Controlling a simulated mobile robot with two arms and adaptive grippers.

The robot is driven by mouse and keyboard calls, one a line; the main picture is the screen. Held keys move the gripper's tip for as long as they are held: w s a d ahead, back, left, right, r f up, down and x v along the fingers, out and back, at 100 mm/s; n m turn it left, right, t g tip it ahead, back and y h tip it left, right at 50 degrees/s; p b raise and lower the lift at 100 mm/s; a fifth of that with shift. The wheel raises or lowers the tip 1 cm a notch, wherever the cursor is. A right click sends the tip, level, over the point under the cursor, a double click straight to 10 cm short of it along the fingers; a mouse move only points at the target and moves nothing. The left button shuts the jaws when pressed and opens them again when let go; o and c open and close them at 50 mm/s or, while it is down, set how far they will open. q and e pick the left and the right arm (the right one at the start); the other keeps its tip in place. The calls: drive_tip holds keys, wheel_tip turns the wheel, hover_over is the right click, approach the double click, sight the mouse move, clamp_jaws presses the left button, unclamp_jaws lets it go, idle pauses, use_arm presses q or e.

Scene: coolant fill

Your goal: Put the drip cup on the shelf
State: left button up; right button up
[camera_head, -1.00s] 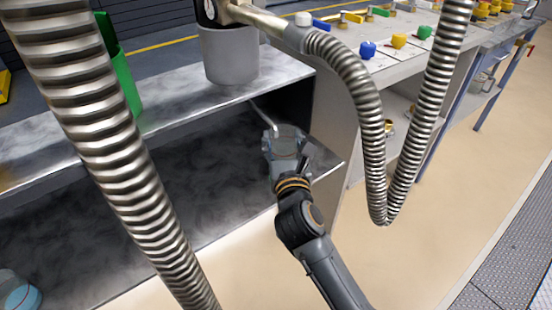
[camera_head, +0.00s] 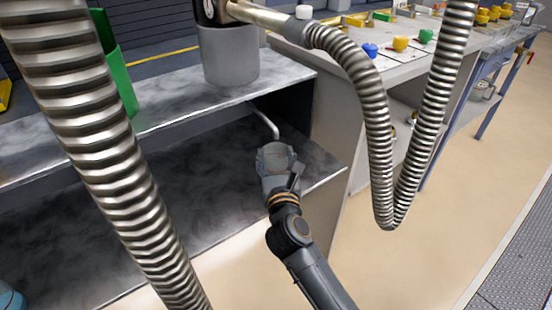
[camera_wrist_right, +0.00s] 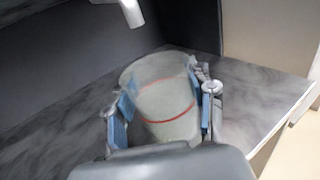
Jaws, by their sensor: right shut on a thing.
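The drip cup (camera_head: 276,158) is a clear greyish cup held in my right gripper (camera_head: 277,162). In the right wrist view the cup (camera_wrist_right: 165,97) has a red line around it, and blue finger pads are closed on both its sides. The cup is over the right front end of the lower marbled grey shelf (camera_head: 190,205); I cannot tell whether its base touches the shelf. The shelf surface also shows in the right wrist view (camera_wrist_right: 258,100). My left gripper is not in view.
A white spout (camera_head: 270,123) hangs just behind the cup. A grey bucket (camera_head: 230,58) stands on the upper shelf (camera_head: 165,105). Two ribbed metal hoses (camera_head: 100,150) (camera_head: 378,150) hang in front. The shelf left of the cup looks clear.

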drive_tip(key=shift+f, duration=0.1)
drive_tip(key=o, duration=1.2)
drive_tip(key=shift+c, duration=0.2)
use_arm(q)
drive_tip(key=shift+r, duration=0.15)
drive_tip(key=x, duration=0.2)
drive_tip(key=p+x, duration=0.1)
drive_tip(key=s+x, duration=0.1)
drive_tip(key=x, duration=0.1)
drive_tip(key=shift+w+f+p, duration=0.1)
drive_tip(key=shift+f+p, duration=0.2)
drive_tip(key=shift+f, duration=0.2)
use_arm(e)
drive_tip(key=s+d, duration=0.1)
drive_tip(key=s, duration=1.1)
drive_tip(key=shift+d, duration=0.15)
